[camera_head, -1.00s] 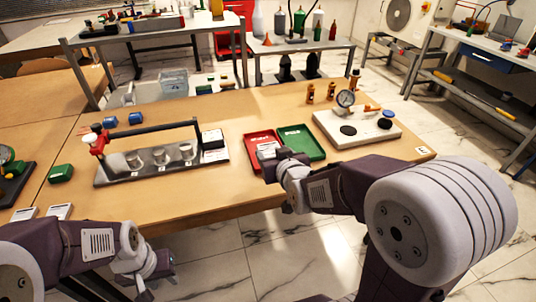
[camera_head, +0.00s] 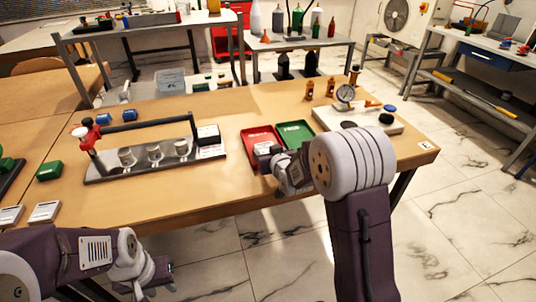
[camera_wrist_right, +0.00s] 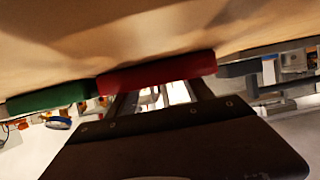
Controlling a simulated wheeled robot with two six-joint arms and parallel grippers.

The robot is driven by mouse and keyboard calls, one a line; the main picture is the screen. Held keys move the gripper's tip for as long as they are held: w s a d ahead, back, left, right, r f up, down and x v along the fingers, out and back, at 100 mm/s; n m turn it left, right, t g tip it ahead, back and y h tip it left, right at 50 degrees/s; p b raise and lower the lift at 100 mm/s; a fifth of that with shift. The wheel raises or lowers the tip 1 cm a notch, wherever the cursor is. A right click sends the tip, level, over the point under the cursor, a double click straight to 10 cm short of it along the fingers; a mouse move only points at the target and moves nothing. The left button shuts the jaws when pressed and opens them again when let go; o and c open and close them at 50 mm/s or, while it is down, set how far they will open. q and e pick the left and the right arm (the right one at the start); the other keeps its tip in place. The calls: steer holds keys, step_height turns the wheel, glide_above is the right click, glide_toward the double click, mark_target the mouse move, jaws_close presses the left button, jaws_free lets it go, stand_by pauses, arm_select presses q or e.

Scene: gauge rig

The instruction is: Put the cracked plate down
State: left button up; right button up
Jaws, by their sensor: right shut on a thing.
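My right gripper (camera_head: 266,158) is at the front edge of the red tray (camera_head: 250,133) on the wooden table. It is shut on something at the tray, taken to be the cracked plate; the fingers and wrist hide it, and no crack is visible. In the right wrist view the fingers (camera_wrist_right: 160,98) reach to the red tray (camera_wrist_right: 155,72), with small pale shapes between them. My left gripper (camera_head: 155,280) hangs low at the bottom left, in front of the table, away from the trays; its jaws are unclear.
A green tray (camera_head: 296,133) adjoins the red one on the right. A white base with a dial gauge (camera_head: 345,94) stands further right. A metal rig (camera_head: 155,165) with several cylinders and a black handle stands left. Bare table lies in front of the rig.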

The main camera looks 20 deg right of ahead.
steer(key=shift+f, duration=0.1)
steer(key=o, duration=1.3)
steer(key=shift+c, duration=0.2)
steer(key=shift+r, duration=0.35)
steer(key=p+v, duration=0.1)
steer(key=v, duration=0.7)
steer(key=shift+s+r+p, duration=0.15)
steer(key=shift+s+p, duration=0.1)
steer(key=shift+p, duration=0.1)
steer(key=shift+b+v, duration=0.95)
steer(key=shift+v, duration=0.1)
steer(key=shift+s+r, duration=0.1)
steer(key=shift+s, duration=0.55)
